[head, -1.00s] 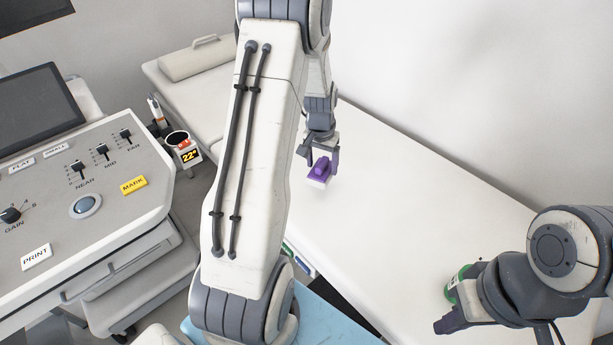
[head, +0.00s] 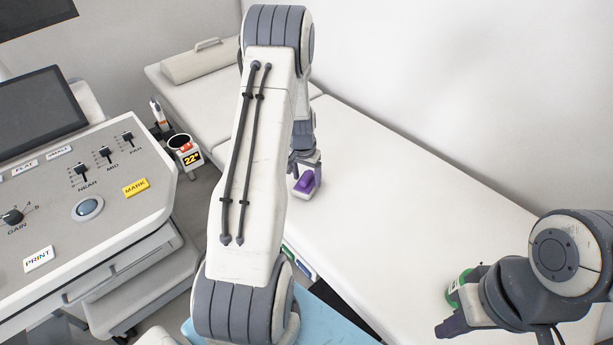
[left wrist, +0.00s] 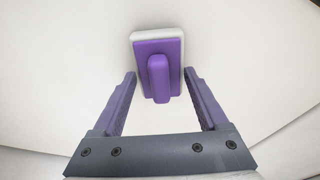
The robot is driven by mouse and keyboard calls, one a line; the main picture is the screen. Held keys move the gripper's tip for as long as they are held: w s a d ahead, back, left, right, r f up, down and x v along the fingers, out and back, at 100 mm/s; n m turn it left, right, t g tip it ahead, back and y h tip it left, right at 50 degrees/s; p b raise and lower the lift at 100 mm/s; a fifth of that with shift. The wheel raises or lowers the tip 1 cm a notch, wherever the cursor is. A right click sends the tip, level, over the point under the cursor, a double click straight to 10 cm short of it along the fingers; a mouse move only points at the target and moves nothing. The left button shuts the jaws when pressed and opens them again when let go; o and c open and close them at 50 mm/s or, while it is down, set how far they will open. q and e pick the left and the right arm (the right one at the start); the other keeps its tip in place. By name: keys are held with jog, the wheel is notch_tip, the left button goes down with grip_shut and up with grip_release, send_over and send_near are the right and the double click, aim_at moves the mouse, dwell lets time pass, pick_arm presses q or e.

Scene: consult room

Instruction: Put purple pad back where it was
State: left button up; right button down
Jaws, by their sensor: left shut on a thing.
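The purple pad (head: 304,184) has a white underside and a raised purple grip. It is low over the white couch (head: 370,190); I cannot tell if it touches it. My left gripper (head: 306,166) is above and behind it, partly hidden by my own arm.
An ultrasound-style console (head: 90,200) with sliders and a trackball stands at the left. A cushion (head: 193,64) lies at the couch's far end. The couch's middle is clear.

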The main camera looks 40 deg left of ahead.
pick_arm(q)
jog(key=shift+f, duration=0.2)
jog(key=o, duration=1.3)
jog(key=shift+o, duration=0.2)
jog(key=shift+r, duration=0.1)
